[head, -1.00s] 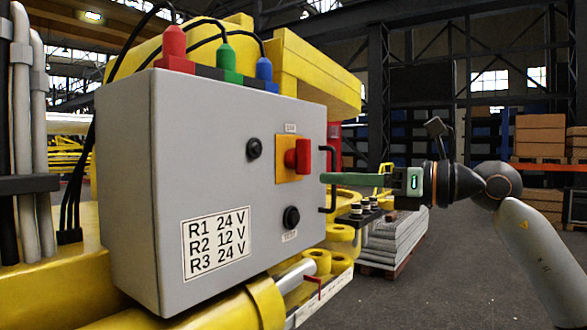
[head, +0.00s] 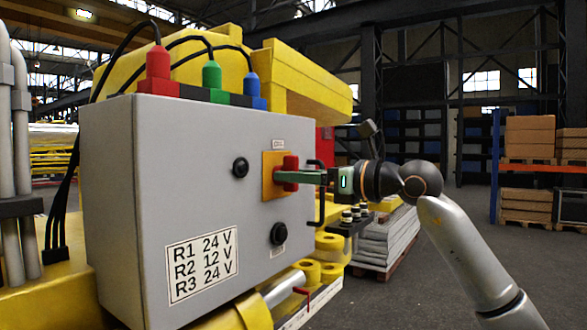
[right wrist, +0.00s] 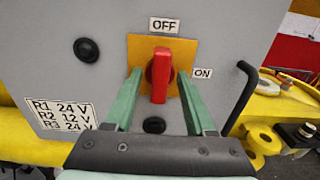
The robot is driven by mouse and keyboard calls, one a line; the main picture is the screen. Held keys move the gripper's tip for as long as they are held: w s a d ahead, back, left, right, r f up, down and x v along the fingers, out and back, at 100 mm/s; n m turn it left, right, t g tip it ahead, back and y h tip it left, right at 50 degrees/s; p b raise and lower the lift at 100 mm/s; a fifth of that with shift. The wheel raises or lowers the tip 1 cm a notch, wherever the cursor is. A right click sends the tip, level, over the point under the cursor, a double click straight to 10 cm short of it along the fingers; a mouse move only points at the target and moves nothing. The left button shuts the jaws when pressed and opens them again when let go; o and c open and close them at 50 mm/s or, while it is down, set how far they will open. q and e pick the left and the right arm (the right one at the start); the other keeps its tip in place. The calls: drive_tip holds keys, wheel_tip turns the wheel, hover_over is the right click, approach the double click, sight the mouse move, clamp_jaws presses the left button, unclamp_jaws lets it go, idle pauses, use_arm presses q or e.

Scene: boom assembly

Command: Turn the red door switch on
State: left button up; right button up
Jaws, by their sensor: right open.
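The red door switch (head: 289,172) sits on a yellow plate (head: 270,188) on the door of the grey control box (head: 150,190). In the right wrist view the red switch handle (right wrist: 160,76) stands vertical, below the OFF label (right wrist: 164,25); the ON label (right wrist: 202,73) is to its right. My right gripper (head: 284,175) is open, with its green fingers at the switch. In the right wrist view the fingers stand on either side of the handle, with gaps visible on both sides. My left gripper is not in view.
Black knobs (head: 240,167) (head: 278,233) are on the door beside and below the switch. A black door handle (head: 317,195) sticks out at the door's right edge. Red, green and blue plugs (head: 211,75) stand on top. Open floor lies to the right.

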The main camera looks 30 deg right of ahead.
drive_tip(key=shift+w+a, duration=0.15)
drive_tip(key=shift+w, duration=0.2)
drive_tip(key=shift+c, duration=0.2)
clamp_jaws()
